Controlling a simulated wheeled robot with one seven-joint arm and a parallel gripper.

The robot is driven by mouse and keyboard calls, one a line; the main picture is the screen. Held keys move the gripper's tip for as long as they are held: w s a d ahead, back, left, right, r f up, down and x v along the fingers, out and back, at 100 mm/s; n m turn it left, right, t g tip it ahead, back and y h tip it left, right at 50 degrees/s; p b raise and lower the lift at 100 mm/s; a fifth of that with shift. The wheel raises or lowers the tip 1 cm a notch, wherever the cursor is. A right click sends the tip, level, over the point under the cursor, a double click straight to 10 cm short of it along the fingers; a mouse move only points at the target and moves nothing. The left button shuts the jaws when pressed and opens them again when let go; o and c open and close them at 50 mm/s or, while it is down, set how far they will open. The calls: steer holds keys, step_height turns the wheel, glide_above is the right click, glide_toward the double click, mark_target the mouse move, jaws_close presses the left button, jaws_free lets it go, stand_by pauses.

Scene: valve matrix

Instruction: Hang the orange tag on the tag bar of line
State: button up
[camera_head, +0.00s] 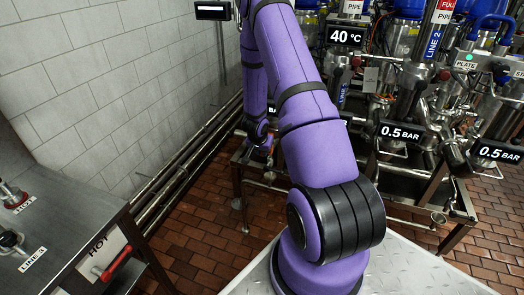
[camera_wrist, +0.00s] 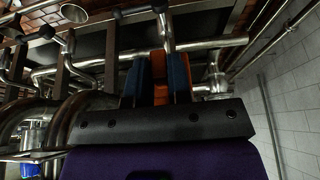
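My gripper (camera_wrist: 157,78) has two blue fingers, seen from behind in the wrist view. An orange piece (camera_wrist: 159,66) shows between them, with more orange beside the right finger. It may be the orange tag. I cannot tell whether the fingers press on it or it lies behind them. In the head view my gripper is small and partly hidden by my purple arm, low by the pipe stand near the wall. I cannot pick out a tag bar for certain; a horizontal steel pipe (camera_wrist: 212,43) runs just beyond the fingers.
Tanks, pipes and black readout boxes (camera_head: 400,132) crowd the right. A steel stand (camera_head: 237,190) stands on the brick floor. A grey bench (camera_head: 60,232) with LINE and HOT labels is at lower left. Pipes run along the white tiled wall (camera_head: 100,80). Floor between is clear.

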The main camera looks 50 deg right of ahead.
steer(key=o, duration=0.4)
steer(key=v, duration=1)
steer(key=shift+a+r, duration=0.2)
steer(key=shift+r, duration=0.15)
steer(key=shift+r, duration=0.1)
